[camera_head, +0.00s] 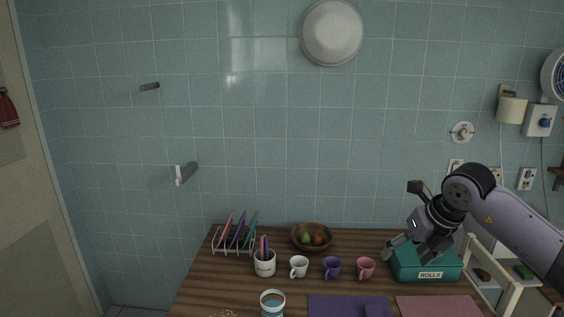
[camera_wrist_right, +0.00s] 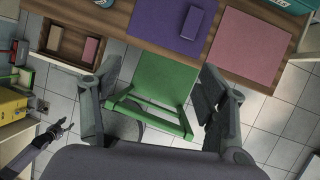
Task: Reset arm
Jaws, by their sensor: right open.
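My right gripper (camera_head: 415,248) comes in from the right in the head view. Its two fingers are spread apart, and it appears in front of the teal box (camera_head: 428,267) marked ROLLS; whether it touches the box cannot be told. In the right wrist view the open fingers (camera_wrist_right: 158,85) frame a green chair (camera_wrist_right: 165,80), with nothing held between them. What looks like my left gripper (camera_wrist_right: 58,128) shows small and dark at the lower left of the right wrist view. It is not in the head view.
The wooden table (camera_head: 215,290) bears a white cup (camera_head: 299,267), a purple cup (camera_head: 332,268), a pink cup (camera_head: 365,268), a pen holder (camera_head: 265,264), a plate rack (camera_head: 233,240) and a fruit bowl (camera_head: 312,238). A purple mat (camera_wrist_right: 165,22) and a pink mat (camera_wrist_right: 250,45) lie at its edge.

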